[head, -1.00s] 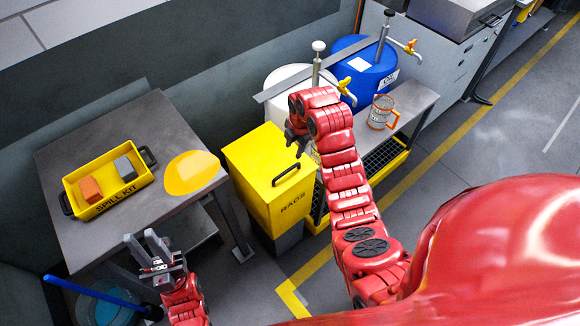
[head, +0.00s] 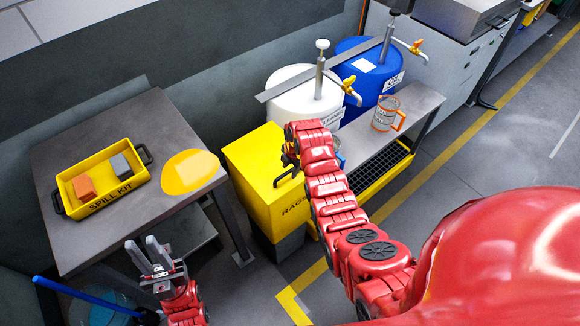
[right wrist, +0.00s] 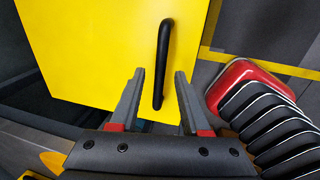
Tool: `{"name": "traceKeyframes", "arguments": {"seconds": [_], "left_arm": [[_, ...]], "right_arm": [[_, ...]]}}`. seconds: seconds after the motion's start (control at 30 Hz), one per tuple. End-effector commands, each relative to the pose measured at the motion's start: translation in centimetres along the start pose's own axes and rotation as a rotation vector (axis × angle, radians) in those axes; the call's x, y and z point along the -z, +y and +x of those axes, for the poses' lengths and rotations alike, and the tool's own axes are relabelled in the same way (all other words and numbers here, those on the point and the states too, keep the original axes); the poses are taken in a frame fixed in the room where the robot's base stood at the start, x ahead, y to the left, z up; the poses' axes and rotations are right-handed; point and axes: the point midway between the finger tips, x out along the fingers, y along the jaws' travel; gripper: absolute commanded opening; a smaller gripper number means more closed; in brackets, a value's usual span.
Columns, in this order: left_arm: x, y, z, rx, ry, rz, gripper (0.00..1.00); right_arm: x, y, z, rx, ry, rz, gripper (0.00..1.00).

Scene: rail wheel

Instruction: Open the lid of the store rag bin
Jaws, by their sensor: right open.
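The yellow rag bin (head: 250,165) stands on the floor right of the steel table, with its lid shut. A black bar handle (head: 287,175) is on the lid near its front edge. In the right wrist view the handle (right wrist: 163,62) runs lengthwise, its near end between the two fingertips. My right gripper (right wrist: 157,80) is open with a finger on each side of the handle's near end. In the head view my right gripper (head: 287,163) is over the lid, partly hidden by its own arm. My left gripper (head: 150,252) is open and empty, low in front of the table.
The steel table (head: 110,130) holds a yellow spill kit tray (head: 75,205) and a yellow disc (head: 190,172). White (head: 290,90) and blue (head: 368,70) drums with taps stand behind a bench carrying a metal jug (head: 384,113). A blue-handled mop leans at lower left.

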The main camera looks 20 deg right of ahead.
Motion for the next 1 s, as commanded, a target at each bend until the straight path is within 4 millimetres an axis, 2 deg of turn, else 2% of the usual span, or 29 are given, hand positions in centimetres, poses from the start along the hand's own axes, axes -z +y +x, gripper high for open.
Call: {"name": "traceKeyframes", "arguments": {"seconds": [0.37, 0.6, 0.63, 1.0], "left_arm": [[0.01, 0.00, 0.09, 0.000, 0.000, 0.000, 0.27], [0.01, 0.00, 0.08, 0.000, 0.000, 0.000, 0.27], [0.01, 0.00, 0.09, 0.000, 0.000, 0.000, 0.27], [0.02, -0.01, 0.09, 0.000, 0.000, 0.000, 0.27]], "right_arm": [[-0.02, 0.03, 0.30, -0.003, -0.001, -0.001, 0.45], [-0.01, 0.03, 0.29, -0.002, -0.001, 0.000, 0.02], [-0.01, 0.03, 0.29, -0.002, -0.001, 0.000, 0.00], [-0.01, 0.04, 0.27, -0.003, -0.001, 0.000, 0.00]]}}
